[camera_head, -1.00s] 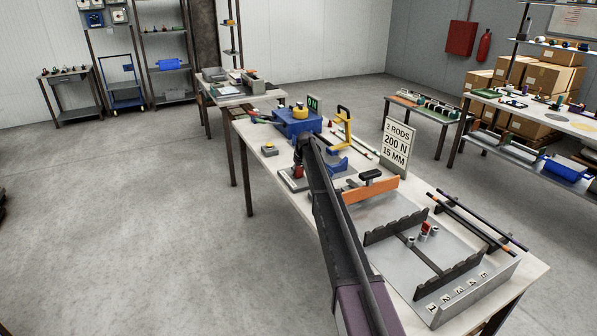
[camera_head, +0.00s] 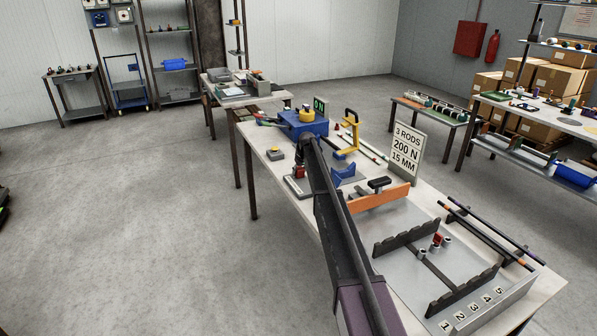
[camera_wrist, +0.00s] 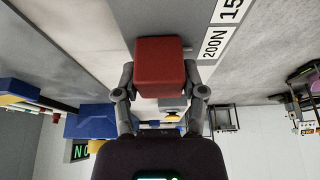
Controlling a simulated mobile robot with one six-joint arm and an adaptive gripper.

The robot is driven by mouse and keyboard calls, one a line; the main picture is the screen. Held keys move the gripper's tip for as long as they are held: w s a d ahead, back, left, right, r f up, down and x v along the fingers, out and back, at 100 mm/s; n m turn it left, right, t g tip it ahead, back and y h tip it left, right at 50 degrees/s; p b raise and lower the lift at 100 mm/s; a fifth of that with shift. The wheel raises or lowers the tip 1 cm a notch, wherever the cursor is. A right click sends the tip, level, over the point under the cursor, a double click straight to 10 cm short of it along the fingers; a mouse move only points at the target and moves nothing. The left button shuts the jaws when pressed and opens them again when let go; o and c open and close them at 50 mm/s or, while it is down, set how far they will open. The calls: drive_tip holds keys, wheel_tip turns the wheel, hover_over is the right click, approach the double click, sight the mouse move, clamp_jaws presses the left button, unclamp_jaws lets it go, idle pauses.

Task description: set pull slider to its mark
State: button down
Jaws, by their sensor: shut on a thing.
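The pull slider shows as a red block (camera_wrist: 162,65) between my fingers in the wrist view. My gripper (camera_wrist: 160,85) is shut on it, one finger at each side. A strip of printed labels (camera_wrist: 218,40) lies beside the block; "200N" is the label closest to it. The head view shows the red block (camera_head: 299,172) over its grey plate (camera_head: 298,188) on the bench, partly behind my arm. My fingertips are hidden by the arm there. I cannot tell whether the slider is exactly level with the 200N label.
A sign (camera_head: 405,146) reads 3 rods, 200 N, 15 mm. A blue machine (camera_head: 304,124) with a yellow top stands behind. A yellow clamp frame (camera_head: 350,137), an orange bar (camera_head: 380,197) and a rod rack (camera_head: 405,238) stand right of my arm.

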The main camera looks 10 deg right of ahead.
drive_tip(key=shift+c, duration=0.8)
unclamp_jaws()
drive_tip(key=shift+w+a+f, duration=0.1)
drive_tip(key=shift+w, duration=0.2)
drive_tip(key=shift+s+r, duration=0.1)
drive_tip(key=shift+r, duration=0.1)
